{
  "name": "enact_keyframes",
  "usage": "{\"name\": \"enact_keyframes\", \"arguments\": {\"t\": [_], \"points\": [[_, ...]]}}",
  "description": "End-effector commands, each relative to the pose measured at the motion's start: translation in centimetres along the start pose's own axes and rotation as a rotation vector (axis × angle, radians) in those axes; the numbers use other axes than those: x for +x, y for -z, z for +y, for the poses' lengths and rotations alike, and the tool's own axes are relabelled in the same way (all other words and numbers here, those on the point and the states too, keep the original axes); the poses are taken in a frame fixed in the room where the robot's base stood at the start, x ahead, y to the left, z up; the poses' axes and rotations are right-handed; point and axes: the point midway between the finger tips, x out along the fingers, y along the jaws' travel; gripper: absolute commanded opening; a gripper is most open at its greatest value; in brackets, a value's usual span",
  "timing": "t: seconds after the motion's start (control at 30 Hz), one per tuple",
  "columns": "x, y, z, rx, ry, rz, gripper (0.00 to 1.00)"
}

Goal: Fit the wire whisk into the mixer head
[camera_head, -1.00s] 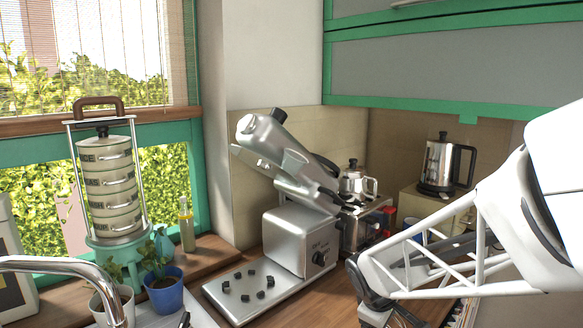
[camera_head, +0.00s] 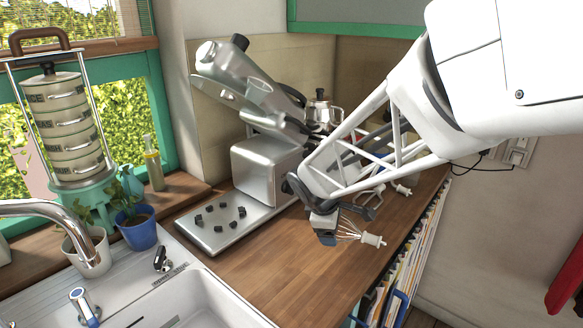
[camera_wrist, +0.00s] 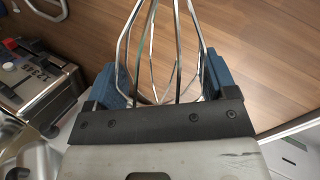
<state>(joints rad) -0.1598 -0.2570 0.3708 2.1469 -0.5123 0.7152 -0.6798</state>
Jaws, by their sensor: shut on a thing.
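My gripper (camera_head: 326,228) is shut on the wire whisk (camera_head: 350,233) above the wooden counter. The whisk sticks out to the right, with its white hub at the far end. In the wrist view its wire loops (camera_wrist: 160,45) run between the blue fingers of my gripper (camera_wrist: 166,82); the hub is out of that frame. The silver stand mixer stands left of my gripper. Its mixer head (camera_head: 250,85) is tilted up, apart from the whisk; its socket cannot be made out. The mixer base (camera_head: 215,238) holds several small dark pieces and no bowl.
Another attachment with a white hub (camera_head: 402,188) lies on the counter (camera_head: 270,255) behind my arm. A moka pot (camera_head: 322,112) stands behind the mixer. A sink (camera_head: 205,305), faucet and potted plants (camera_head: 138,230) are at the left. The counter's front middle is clear.

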Motion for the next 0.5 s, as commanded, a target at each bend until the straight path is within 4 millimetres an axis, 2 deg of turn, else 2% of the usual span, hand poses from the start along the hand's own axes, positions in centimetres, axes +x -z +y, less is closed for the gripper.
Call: {"name": "enact_keyframes", "arguments": {"t": [0.2, 0.5], "points": [[-1.6, 4.1, 2.0, -0.263, -0.072, -0.047, 0.50], [-4.3, 9.8, 4.0, -0.602, -0.221, -0.115, 0.50]]}}
